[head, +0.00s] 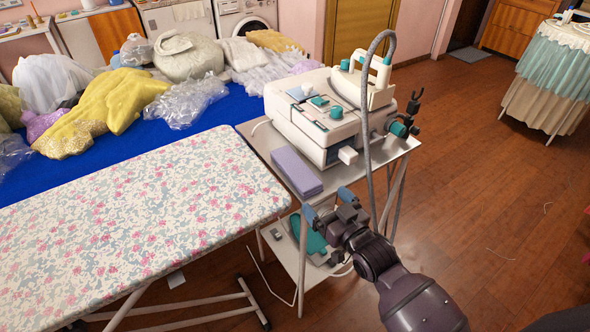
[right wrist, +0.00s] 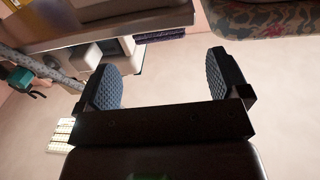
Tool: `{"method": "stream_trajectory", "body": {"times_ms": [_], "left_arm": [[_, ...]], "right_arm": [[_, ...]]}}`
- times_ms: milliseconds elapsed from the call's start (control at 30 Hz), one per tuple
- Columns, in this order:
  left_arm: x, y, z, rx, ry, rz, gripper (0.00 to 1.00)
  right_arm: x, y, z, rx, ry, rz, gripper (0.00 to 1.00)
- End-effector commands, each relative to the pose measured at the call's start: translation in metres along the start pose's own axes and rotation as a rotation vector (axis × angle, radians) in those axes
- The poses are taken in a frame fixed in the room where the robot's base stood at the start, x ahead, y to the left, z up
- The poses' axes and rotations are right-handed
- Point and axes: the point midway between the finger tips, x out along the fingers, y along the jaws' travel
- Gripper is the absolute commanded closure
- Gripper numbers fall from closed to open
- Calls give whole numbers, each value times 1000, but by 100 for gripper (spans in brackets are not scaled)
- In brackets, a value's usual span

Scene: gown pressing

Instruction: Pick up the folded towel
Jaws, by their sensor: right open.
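The folded towel (head: 296,171) is a flat lavender block lying on the front left part of the grey metal stand top (head: 357,172), beside the steam station. A strip of purple, probably its edge, shows at the top of the right wrist view (right wrist: 162,36). My right gripper (head: 327,203) is open, just in front of and below the towel in the head view, apart from it. The right wrist view shows its two padded fingers (right wrist: 167,80) spread with nothing between them. My left gripper is not in view.
A white steam station with an iron (head: 378,80) fills the stand's back, its grey hose (head: 367,130) hanging close to my right arm. A floral ironing board (head: 130,215) lies left. A lower shelf holds a teal item (head: 308,235). Wooden floor at right is mostly clear.

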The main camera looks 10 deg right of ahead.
Motion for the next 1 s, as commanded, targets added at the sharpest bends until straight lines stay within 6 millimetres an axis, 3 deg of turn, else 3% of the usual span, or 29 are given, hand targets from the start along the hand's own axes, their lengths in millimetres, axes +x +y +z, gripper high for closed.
{"method": "stream_trajectory", "body": {"times_ms": [267, 600, 900, 1000], "left_arm": [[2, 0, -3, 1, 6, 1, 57], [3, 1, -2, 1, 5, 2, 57], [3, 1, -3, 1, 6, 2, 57], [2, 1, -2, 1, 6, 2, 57]], "right_arm": [[18, 0, 1, 0, 0, 0, 6], [59, -1, 4, 0, -1, 0, 6], [64, -1, 4, 0, -2, 0, 6], [64, -1, 4, 0, -2, 0, 19]]}}
